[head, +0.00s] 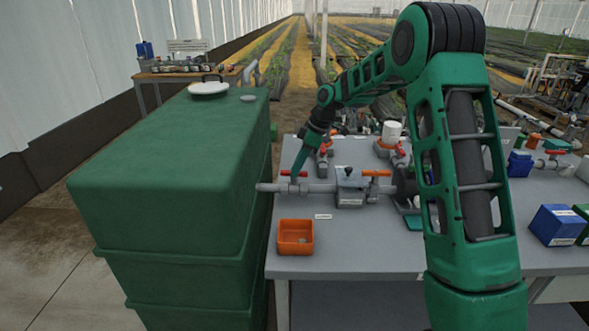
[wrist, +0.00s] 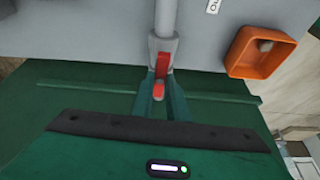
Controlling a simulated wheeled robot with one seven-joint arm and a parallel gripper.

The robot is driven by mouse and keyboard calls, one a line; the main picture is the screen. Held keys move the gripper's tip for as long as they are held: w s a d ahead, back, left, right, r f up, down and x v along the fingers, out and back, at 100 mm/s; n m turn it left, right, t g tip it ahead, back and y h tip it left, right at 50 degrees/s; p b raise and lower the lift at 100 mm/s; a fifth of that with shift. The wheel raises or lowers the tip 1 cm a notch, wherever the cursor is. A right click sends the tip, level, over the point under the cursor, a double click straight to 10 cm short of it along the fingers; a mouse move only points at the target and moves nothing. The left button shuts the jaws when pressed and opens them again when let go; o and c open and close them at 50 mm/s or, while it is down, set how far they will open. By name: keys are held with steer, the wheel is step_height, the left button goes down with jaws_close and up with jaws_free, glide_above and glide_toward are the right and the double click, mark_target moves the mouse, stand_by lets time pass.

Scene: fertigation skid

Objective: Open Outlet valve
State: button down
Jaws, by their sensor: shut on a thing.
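The valve with a red handle (head: 293,173) sits on the grey pipe (head: 322,187) near its left end, beside the green tank. In the wrist view the red handle (wrist: 163,72) lies roughly in line with the pipe (wrist: 166,18). My gripper (wrist: 161,97) is shut on the handle, with one green finger on each side of it. In the head view my gripper (head: 299,166) reaches down to the handle from behind. A small label (wrist: 213,5) beside the pipe shows partly cut-off letters that look like "Ou".
A large green tank (head: 165,160) stands just left of the table. An orange tray (head: 295,250) lies in front of the pipe; the wrist view shows a small object in it. A grey box (head: 350,198) and an orange handle (head: 376,173) are farther right on the line.

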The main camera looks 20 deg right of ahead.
steer(key=shift+w+d+r+n, duration=0.15)
steer(key=shift+w+d+n, duration=0.15)
steer(key=shift+n, duration=0.2)
steer(key=c, duration=1.7)
jaws_free()
steer(key=shift+s, duration=0.1)
steer(key=shift+a, duration=0.1)
steer(key=v, duration=1)
steer(key=shift+d+r, duration=0.25)
steer(key=shift+d, duration=0.05)
